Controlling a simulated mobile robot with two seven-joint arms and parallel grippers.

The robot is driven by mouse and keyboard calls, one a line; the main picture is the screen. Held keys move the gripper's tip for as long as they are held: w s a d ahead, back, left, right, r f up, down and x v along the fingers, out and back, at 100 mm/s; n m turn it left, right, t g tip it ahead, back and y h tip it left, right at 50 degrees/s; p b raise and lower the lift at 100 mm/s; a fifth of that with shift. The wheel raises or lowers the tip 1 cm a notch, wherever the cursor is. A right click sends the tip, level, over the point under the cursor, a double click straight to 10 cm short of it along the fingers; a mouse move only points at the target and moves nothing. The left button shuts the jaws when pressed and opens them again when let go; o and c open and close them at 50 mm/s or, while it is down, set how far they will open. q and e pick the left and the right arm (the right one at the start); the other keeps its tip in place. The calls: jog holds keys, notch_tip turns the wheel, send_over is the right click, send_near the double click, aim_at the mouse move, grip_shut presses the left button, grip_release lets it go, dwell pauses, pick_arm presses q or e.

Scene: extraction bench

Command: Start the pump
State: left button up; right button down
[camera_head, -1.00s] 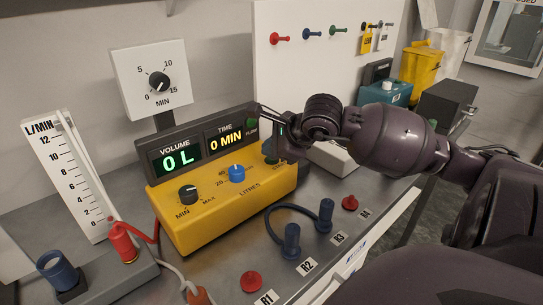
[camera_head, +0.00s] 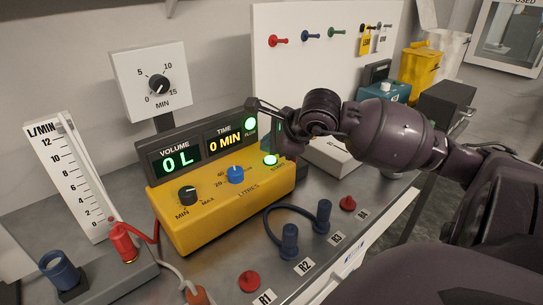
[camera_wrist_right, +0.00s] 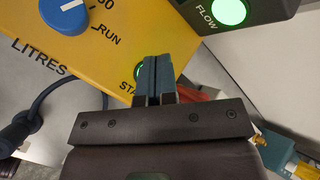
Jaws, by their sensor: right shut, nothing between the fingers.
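The yellow pump (camera_head: 222,212) stands on the bench with a dark display panel (camera_head: 190,150) behind it, reading 0 L and 0 MIN. The green START button (camera_head: 270,160) on its right end is lit, as is the green FLOW lamp (camera_head: 250,124). My right gripper (camera_wrist_right: 155,78) is shut and empty. In the right wrist view its fingertips overlap the START button (camera_wrist_right: 138,71), partly hiding it; I cannot tell whether they touch. The blue LITRES knob (camera_head: 236,174) and black MIN–MAX knob (camera_head: 187,195) are on the pump's top. My left gripper is out of view.
A white timer dial (camera_head: 158,83) stands behind the pump, and an L/MIN flow scale (camera_head: 75,180) at left. Blue plugs joined by a cable (camera_head: 290,242) and red caps (camera_head: 249,281) sit in front. A white pegboard (camera_head: 300,70) stands behind my arm.

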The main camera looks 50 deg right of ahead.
aim_at(270, 160)
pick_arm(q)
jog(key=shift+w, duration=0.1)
pick_arm(e)
jog(key=shift+r, duration=0.1)
jog(key=shift+r+p, duration=1.05)
jog(key=shift+r, duration=1.35)
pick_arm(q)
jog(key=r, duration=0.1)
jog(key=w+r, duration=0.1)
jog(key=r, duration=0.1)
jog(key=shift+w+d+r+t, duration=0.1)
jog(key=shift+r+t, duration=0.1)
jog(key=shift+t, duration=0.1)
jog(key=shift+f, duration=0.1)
